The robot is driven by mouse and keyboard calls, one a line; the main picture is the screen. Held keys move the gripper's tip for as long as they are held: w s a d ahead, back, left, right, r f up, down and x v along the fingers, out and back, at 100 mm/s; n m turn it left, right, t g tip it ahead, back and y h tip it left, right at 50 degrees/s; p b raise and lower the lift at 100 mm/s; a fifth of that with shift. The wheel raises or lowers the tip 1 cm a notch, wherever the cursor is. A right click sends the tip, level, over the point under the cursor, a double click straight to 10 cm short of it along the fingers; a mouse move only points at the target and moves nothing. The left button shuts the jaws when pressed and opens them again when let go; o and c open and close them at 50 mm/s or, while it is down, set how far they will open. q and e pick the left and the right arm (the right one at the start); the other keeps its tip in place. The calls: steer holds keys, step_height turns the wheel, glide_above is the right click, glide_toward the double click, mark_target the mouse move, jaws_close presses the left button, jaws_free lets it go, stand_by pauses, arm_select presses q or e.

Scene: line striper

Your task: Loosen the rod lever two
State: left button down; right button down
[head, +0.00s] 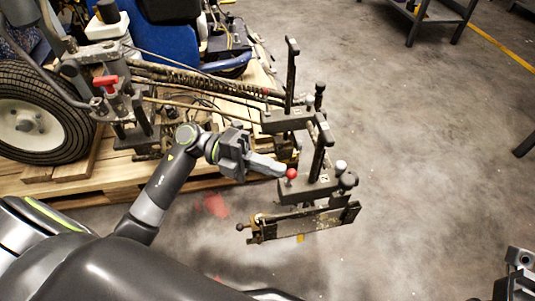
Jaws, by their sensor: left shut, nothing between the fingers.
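Two black upright levers stand on the striper's side brackets, a farther lever (291,68) and a nearer lever (320,146). A small mark on the nearer bracket is too small to read surely, so I cannot tell which lever is two. A red ball knob (291,173) sits at the left of the nearer bracket (306,190). My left gripper (281,170) is shut and empty, its fingertips close to the red knob; I cannot tell if they touch. Part of what looks like my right gripper (520,272) shows at the lower right edge, its fingers not clear.
The striper's wheel (32,118) and frame rest on a wooden pallet (60,183) at the left. A long spring and cables run to the brackets. A flat plate assembly (305,222) hangs below the nearer bracket.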

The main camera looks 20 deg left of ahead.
arm_select(q)
steer(key=shift+s+d+m+y+p, duration=0.45)
steer(key=shift+s+m+y, duration=0.3)
steer(key=shift+m, duration=0.35)
steer(key=shift+s+d, duration=0.1)
steer(key=shift+d, duration=0.05)
